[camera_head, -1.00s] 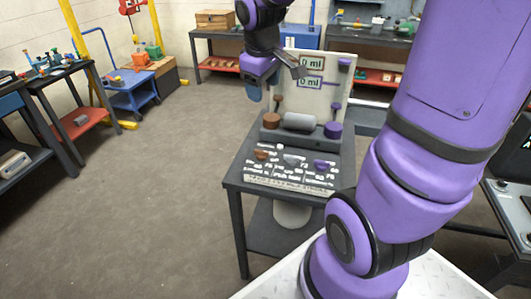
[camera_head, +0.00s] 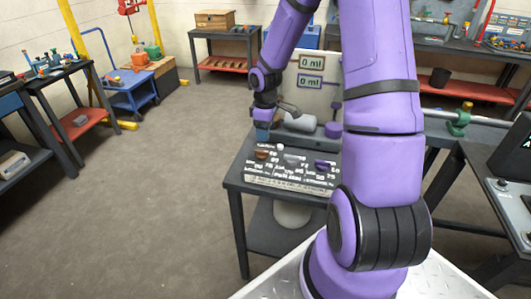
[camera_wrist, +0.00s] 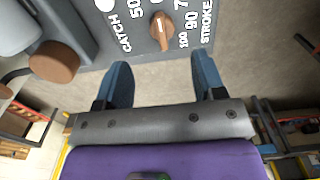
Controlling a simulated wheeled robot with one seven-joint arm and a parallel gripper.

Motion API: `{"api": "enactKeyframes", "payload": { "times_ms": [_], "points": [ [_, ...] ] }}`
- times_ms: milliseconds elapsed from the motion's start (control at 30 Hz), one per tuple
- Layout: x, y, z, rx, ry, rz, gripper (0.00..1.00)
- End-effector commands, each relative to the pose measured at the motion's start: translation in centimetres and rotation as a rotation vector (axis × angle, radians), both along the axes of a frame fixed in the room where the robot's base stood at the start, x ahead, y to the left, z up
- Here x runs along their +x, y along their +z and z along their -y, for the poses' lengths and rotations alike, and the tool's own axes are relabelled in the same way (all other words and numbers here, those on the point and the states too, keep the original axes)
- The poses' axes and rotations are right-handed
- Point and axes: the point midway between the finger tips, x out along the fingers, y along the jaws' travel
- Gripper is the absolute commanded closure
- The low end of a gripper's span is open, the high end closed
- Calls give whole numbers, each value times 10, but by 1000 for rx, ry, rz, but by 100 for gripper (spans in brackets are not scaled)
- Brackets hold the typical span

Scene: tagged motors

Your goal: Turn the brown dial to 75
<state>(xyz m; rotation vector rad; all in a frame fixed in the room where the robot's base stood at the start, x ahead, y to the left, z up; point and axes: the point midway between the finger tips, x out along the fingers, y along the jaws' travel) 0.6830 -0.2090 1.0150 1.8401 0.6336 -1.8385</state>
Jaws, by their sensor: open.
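The brown dial (camera_head: 262,154) sits on the sloped panel at the left end of a row of dials. In the wrist view the brown dial (camera_wrist: 163,30) is an elongated knob with a white mark. Printed numbers around it include 50, 90 and 100; others are cut off, so I cannot tell its exact setting. My gripper (camera_head: 263,132) is above the panel's left side. In the wrist view my gripper (camera_wrist: 163,66) is open and empty, its two blue fingers spread either side of the dial's line, apparently apart from it.
A grey dial (camera_head: 292,160) and a purple dial (camera_head: 322,165) stand to the right on the same panel. A grey cylinder (camera_head: 300,122) and a purple knob (camera_head: 334,130) are behind. A round brown knob (camera_wrist: 53,62) is left of my fingers. Open floor lies left of the table.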

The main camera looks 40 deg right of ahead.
Motion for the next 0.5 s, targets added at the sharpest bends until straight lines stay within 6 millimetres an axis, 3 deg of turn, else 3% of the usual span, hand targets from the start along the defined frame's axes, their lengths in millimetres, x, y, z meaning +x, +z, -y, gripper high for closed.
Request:
{"api": "enactKeyframes", "payload": {
  "times_ms": [500],
  "points": [
    [-1,-82,-1,0,1,-3,37]
  ]
}}
